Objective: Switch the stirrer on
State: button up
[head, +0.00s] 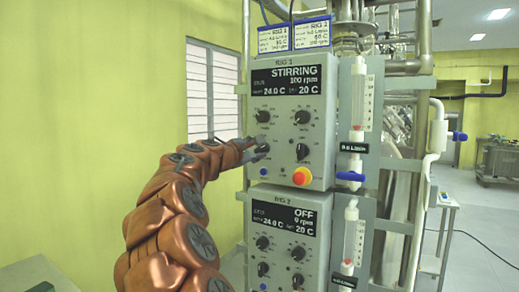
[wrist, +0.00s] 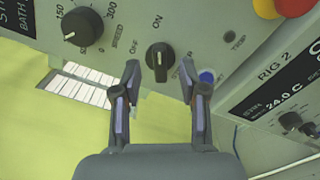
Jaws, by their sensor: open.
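The upper control box, RIG 1 (head: 318,125), has a display (head: 292,81) reading STIRRING, 100 rpm, 24.0 C and 20 C. Its black OFF/ON knob (wrist: 158,58) stands between my fingertips in the wrist view, with its white mark pointing up toward ON. In the head view, my gripper (head: 257,147) is at the lower left knob of this box and partly hides it. In the wrist view, my gripper (wrist: 159,74) is open, one finger on each side of the knob, with visible gaps.
The speed knob (wrist: 82,26), a blue button (wrist: 207,77) and a red emergency stop (head: 302,176) share the panel. The RIG 2 box (head: 318,240) below reads OFF, 0 rpm. A flow meter (head: 358,100) with a blue valve stands at the right.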

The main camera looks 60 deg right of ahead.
jog(key=a, duration=0.8)
jog(key=shift+s+a, duration=0.15)
jog(key=shift+a, duration=0.2)
jog(key=s+a+f+m+y+p, duration=0.25)
jog(key=s+a+f+y, duration=0.35)
jog(key=a+f, duration=0.55)
jog(key=s+a+f+m+y+p, duration=0.1)
jog(key=s+a+f+m+y, duration=0.35)
jog(key=a+f, duration=0.75)
jog(key=s+a+f+y, duration=0.2)
jog(key=s+a+f, duration=0.2)
jog(key=a, duration=0.3)
jog(key=s+a+f+g+y, duration=0.1)
jog(key=s+a+f+y, duration=0.2)
jog(key=s+a+f, duration=0.1)
jog(key=s+a+f+g+y+p, duration=0.1)
jog(key=s+a+f, duration=0.3)
jog(key=a, duration=0.5)
jog(key=shift+s+a+f+n+y, duration=0.2)
jog(key=shift+s+a+n+y, duration=0.2)
jog(key=shift+s+y, duration=0.45)
jog(key=shift+s, duration=0.15)
